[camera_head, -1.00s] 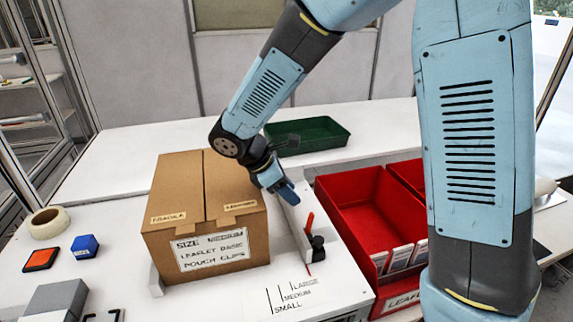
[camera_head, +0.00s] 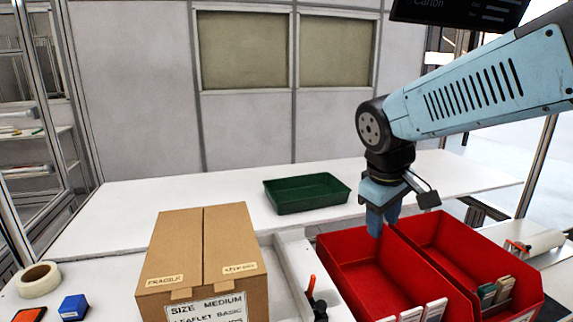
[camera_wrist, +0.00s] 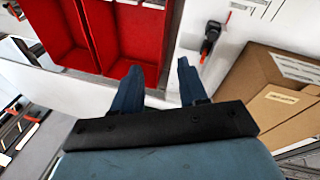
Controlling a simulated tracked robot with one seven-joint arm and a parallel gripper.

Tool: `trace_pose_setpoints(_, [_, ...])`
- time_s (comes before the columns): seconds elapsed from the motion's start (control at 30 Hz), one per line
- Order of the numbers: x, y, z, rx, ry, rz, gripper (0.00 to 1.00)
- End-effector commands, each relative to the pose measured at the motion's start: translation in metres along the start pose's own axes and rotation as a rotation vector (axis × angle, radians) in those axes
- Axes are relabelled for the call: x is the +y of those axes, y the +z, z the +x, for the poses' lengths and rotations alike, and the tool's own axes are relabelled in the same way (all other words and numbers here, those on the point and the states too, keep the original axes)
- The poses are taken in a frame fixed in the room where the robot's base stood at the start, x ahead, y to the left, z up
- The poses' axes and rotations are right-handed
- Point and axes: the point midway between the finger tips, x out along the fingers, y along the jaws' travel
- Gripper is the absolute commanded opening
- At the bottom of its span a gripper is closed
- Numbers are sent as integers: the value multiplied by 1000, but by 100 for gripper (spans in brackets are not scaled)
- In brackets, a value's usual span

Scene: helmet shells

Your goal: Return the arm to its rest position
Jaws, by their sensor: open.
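My gripper (camera_head: 384,222) is above the back of the left red bin (camera_head: 370,268), pointing down, with its two blue fingers apart. In the wrist view my gripper (camera_wrist: 158,75) shows open, with nothing between its fingers. My arm reaches in from the right side of the head view, with the upper link sloping down to the wrist.
A closed cardboard box (camera_head: 205,255) stands at the front left, beside a rail with an orange-red lever (camera_head: 311,286). A second red bin (camera_head: 470,262) holds cards. A green tray (camera_head: 306,194) lies on the white table behind. A tape roll (camera_head: 38,279) and blue block (camera_head: 73,307) are at left.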

Motion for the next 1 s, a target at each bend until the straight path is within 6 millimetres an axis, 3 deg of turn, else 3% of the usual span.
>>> trace_pose_setpoints(0.2, [11, 39, -22, 126, -23, 283, 43])
trace_pose_setpoints(0.43, [13, 69, -38, 242, -53, 523, 43])
trace_pose_setpoints(0.63, [13, 79, -44, 289, -66, 615, 43])
trace_pose_setpoints(1.0, [13, 80, -44, 293, -68, 623, 43])
